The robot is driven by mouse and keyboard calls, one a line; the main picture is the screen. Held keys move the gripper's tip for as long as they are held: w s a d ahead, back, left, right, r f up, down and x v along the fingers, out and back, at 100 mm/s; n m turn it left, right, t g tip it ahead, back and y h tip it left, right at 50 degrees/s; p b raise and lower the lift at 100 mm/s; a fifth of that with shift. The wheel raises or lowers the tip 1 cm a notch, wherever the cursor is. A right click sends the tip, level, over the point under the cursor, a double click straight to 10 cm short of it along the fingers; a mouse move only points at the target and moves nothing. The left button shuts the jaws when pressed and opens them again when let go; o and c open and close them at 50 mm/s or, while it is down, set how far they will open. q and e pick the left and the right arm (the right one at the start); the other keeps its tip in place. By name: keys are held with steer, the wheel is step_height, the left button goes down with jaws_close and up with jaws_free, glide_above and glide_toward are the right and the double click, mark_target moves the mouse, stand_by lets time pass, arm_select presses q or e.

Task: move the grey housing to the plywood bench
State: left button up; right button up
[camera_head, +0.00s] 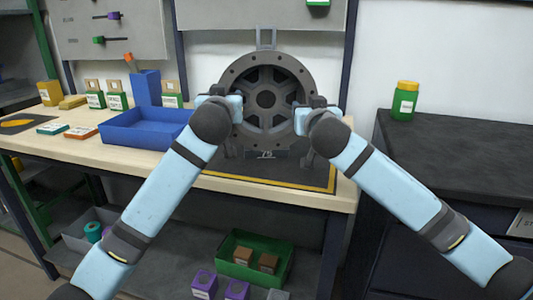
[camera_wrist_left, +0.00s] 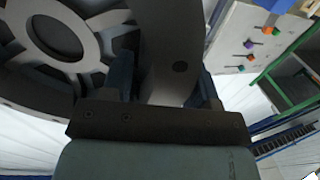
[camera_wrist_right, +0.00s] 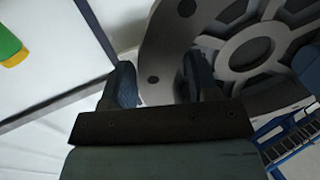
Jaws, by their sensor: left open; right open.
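The grey housing (camera_head: 266,70) is a large round ring with spokes, a hub, a lug on top and feet below. It stands upright over a dark mat (camera_head: 305,178) with a yellow border on the pale wood-topped bench (camera_head: 215,184). My left gripper (camera_head: 229,102) is at its left rim and my right gripper (camera_head: 309,114) at its right rim. In the left wrist view the open fingers (camera_wrist_left: 165,75) straddle the housing's rim (camera_wrist_left: 165,50). In the right wrist view the open fingers (camera_wrist_right: 160,80) also straddle the rim (camera_wrist_right: 170,50). Finger contact cannot be told.
A blue tray (camera_head: 140,135) lies left of the housing, with a blue bin (camera_head: 147,88) and small labelled boxes behind. A dark cabinet (camera_head: 460,140) on the right carries a green jar with a yellow lid (camera_head: 404,102). A shelf below holds a green crate (camera_head: 238,258).

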steer(key=shift+s+r, duration=0.15)
arm_select(q)
steer(key=s, duration=1.1)
steer(key=shift+s, duration=0.35)
arm_select(e)
steer(key=s+d, duration=0.1)
steer(key=s, duration=1)
steer(key=shift+s+d, duration=0.2)
steer(key=shift+s, duration=0.15)
